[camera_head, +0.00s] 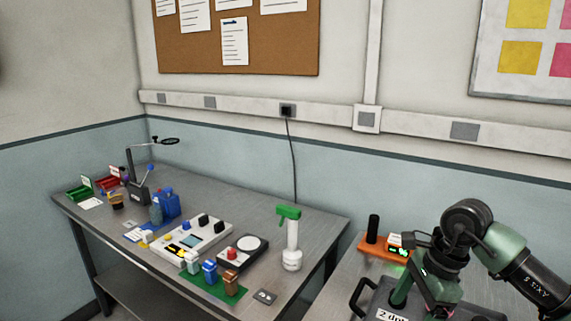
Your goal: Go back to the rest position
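My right arm comes in from the right edge. Its gripper (425,292) hangs low at the lower right, above or against a dark case with a white label reading "2 d…" (388,316). Its fingers are small and overlap the things behind them, so I cannot tell whether they are open or hold anything. My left arm and gripper are not in view.
An orange device (372,246) sits on the right table (345,277).

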